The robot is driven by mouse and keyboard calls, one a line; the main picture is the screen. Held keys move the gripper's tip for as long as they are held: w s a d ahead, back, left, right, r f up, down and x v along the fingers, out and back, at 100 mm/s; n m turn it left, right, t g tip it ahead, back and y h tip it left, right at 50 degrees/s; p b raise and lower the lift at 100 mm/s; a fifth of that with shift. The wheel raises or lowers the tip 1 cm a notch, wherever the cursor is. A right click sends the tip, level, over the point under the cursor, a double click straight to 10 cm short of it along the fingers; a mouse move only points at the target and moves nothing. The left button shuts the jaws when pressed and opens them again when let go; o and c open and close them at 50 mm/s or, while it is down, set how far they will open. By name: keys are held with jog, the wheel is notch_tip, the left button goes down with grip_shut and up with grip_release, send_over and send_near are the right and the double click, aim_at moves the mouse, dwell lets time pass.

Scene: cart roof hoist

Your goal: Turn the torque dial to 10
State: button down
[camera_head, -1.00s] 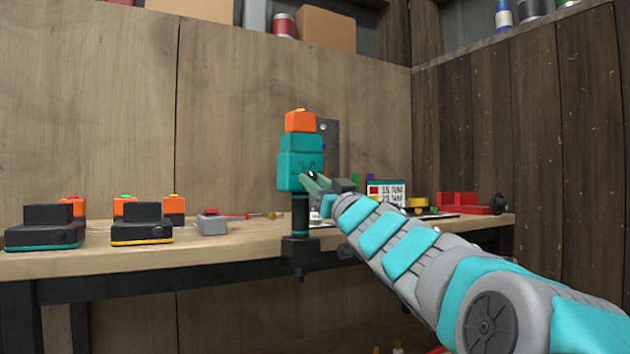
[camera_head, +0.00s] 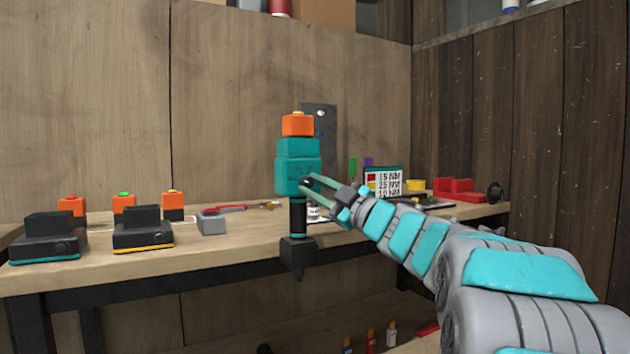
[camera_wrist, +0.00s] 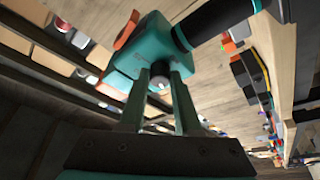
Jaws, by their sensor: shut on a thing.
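In the wrist view, my gripper (camera_wrist: 160,78) reaches straight to the dial. I cannot read any dial marking. A card (camera_head: 384,184) behind the gripper reads 15 NM, 25 NM and 10 NM beside colour patches.
Two black chargers (camera_head: 143,232) (camera_head: 48,240) and several orange-topped batteries (camera_head: 123,204) stand on the left of the bench (camera_head: 200,255). A small grey box (camera_head: 211,222) sits nearer the tool. A red vise-like piece (camera_head: 458,190) is at the right end.

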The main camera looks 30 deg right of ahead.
jog(key=shift+n+g, duration=0.3)
jog(key=shift+n, duration=0.4)
jog(key=shift+y, duration=0.3)
jog(key=c, duration=0.6)
grip_release()
jog(key=v, duration=0.8)
jog(key=shift+w+r, duration=0.1)
